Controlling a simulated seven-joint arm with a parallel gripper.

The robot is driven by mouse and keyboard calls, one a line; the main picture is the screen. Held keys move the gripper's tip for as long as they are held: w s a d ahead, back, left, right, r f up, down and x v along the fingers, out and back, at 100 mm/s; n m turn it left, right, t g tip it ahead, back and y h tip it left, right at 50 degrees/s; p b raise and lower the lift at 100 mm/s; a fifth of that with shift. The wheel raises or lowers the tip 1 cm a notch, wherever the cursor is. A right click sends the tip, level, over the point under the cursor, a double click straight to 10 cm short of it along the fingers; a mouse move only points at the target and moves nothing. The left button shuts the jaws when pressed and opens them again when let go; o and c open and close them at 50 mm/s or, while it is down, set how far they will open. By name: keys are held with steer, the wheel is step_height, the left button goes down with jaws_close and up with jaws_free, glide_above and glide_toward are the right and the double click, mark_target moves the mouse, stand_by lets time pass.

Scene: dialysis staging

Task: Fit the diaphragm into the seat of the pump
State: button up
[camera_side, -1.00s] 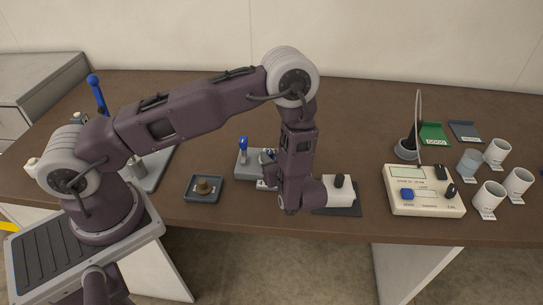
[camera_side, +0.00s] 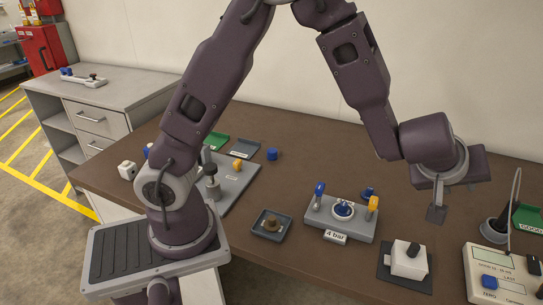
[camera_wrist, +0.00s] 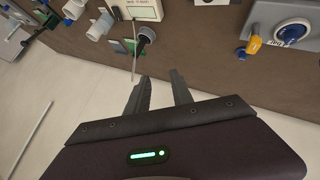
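The pump (camera_side: 338,226) is a grey block labelled "4 bar" with a blue lever, a yellow lever and a round blue-and-white centre. I cannot tell whether that centre is the bare seat or a part in it. In the wrist view, the pump's blue round part (camera_wrist: 292,31) shows at the upper right. A brown rounded piece, possibly the diaphragm (camera_side: 271,224), lies in a small dark tray (camera_side: 257,231) left of the pump. My gripper (camera_side: 437,206) is raised to the right of the pump. Its fingers (camera_wrist: 160,88) are apart with nothing between them.
A white block with a black knob (camera_side: 408,260) sits on a dark mat right of the pump. A small blue piece (camera_side: 368,192) is behind the pump. A white tester box (camera_side: 497,272) and a thin upright rod (camera_side: 515,205) stand far right. A grey fixture (camera_side: 232,185) is left.

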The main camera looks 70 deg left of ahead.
steer(key=s+r+m+h, duration=0.55)
steer(key=s+r, duration=0.45)
steer(key=r, duration=0.3)
steer(key=s+a+f+m+g+y, duration=0.2)
steer(key=s+a, duration=0.4)
steer(key=s, duration=0.6)
steer(key=s+a+f+m+g+y, duration=0.1)
steer(key=s+a, duration=0.4)
steer(key=s, duration=0.6)
step_height(320, 180, down, 2)
steer(key=shift+s+a+f+m+g+y, duration=0.1)
steer(key=shift+s+a+m+g+y, duration=0.35)
steer(key=shift+m, duration=0.6)
